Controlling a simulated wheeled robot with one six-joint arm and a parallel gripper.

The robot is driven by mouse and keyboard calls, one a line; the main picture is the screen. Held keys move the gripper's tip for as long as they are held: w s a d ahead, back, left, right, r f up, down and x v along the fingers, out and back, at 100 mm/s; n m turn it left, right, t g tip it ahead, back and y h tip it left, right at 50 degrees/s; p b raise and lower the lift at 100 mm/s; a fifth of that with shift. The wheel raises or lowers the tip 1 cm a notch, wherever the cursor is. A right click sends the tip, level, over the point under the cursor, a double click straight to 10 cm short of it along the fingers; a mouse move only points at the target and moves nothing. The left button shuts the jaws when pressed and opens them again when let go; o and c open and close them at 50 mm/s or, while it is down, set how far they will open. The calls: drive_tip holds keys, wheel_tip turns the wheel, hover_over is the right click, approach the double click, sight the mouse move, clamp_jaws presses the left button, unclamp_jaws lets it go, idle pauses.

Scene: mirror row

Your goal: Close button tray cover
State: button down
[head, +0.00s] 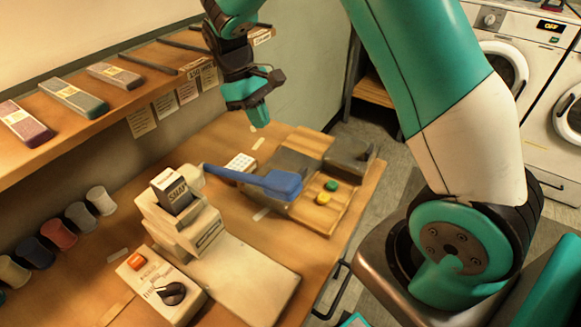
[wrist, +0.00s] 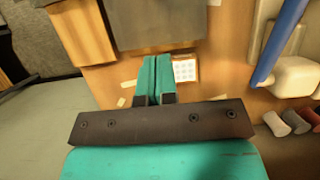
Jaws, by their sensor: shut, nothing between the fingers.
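The wooden button tray (head: 318,217) sits at the right part of the bench, with a green button (head: 332,186) and a yellow button (head: 323,198) showing in its open part. A grey flat panel (head: 287,163), which looks like the cover, lies at its far left part. A darker grey block (head: 350,153) stands at the tray's far right. My gripper (head: 260,122) is shut and empty, raised above the bench beyond the tray, apart from it. In the wrist view, my gripper's fingers (wrist: 155,62) are together, pointing towards a grey surface (wrist: 150,20).
A blue lever (head: 262,182) from the snap press (head: 190,220) reaches over the tray's left side. A white dotted card (head: 241,162) lies beside the tray; it also shows in the wrist view (wrist: 185,70). A wooden shelf (head: 110,110) with boxes runs along the wall.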

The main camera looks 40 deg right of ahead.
drive_tip(key=f, duration=0.2)
drive_tip(key=p, duration=0.1)
approach(290, 162)
drive_tip(key=s+a+f, duration=0.1)
drive_tip(key=f, duration=0.1)
drive_tip(key=s+a+f, duration=0.2)
drive_tip(key=shift+s, duration=0.25)
drive_tip(key=s, duration=0.1)
drive_tip(key=s+d+p, duration=0.1)
drive_tip(key=s, duration=0.1)
drive_tip(key=shift+d+f, duration=0.1)
drive_tip(key=shift+f, duration=0.1)
drive_tip(key=shift+s+d+f, duration=0.1)
drive_tip(key=shift+s+d, duration=0.05)
drive_tip(key=shift+s, duration=0.25)
